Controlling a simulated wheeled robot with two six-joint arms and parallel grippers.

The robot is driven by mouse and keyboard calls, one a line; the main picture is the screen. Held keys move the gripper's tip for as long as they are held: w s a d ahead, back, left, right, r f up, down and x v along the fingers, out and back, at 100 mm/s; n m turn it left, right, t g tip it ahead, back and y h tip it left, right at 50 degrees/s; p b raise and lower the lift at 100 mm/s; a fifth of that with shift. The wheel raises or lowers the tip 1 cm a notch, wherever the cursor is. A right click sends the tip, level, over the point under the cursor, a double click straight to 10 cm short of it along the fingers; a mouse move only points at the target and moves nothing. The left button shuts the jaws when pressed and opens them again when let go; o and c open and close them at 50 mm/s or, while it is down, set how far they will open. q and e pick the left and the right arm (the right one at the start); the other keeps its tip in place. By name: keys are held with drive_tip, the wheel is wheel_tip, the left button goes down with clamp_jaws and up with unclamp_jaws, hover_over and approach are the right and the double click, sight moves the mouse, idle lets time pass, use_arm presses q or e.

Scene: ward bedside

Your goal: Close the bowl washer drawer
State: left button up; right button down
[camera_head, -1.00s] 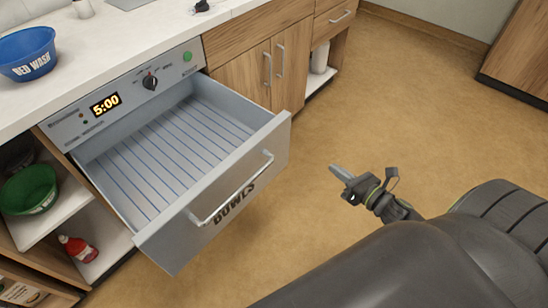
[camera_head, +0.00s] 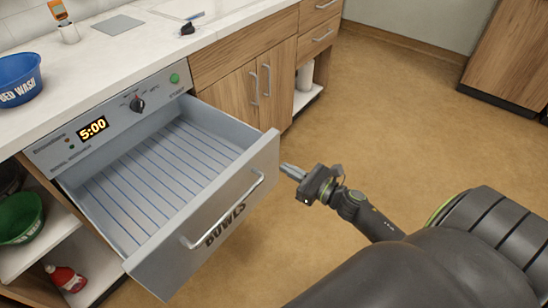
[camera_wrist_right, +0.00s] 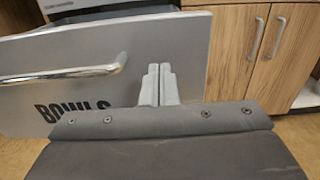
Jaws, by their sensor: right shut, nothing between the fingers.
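The bowl washer drawer (camera_head: 165,165) is pulled out and empty, with a slatted floor. Its grey front panel (camera_head: 150,268) carries a silver bar handle (camera_head: 222,213) and the word BOWLS. My right gripper (camera_head: 284,168) is shut and empty, close to the right end of the drawer front. In the right wrist view its shut fingers (camera_wrist_right: 158,85) overlap the right part of the front panel (camera_wrist_right: 198,60), right of the handle (camera_wrist_right: 65,73). I cannot tell whether they touch the panel. My left gripper is not in view.
The washer panel shows 5:00, a dial (camera_head: 137,104) and a green button (camera_head: 174,78). A blue bowl (camera_head: 18,80) sits on the counter (camera_head: 75,65). A green bowl (camera_head: 22,217) and a red bottle (camera_head: 66,278) are on shelves at left. Floor in front is clear.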

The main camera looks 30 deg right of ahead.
sight(265, 157)
drive_tip(key=p+x, duration=0.1)
drive_tip(key=x, duration=0.4)
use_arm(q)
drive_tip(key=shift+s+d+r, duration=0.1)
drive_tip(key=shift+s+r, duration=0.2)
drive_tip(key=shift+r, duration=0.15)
use_arm(e)
drive_tip(key=shift+w+a, duration=0.1)
drive_tip(key=shift+w, duration=0.15)
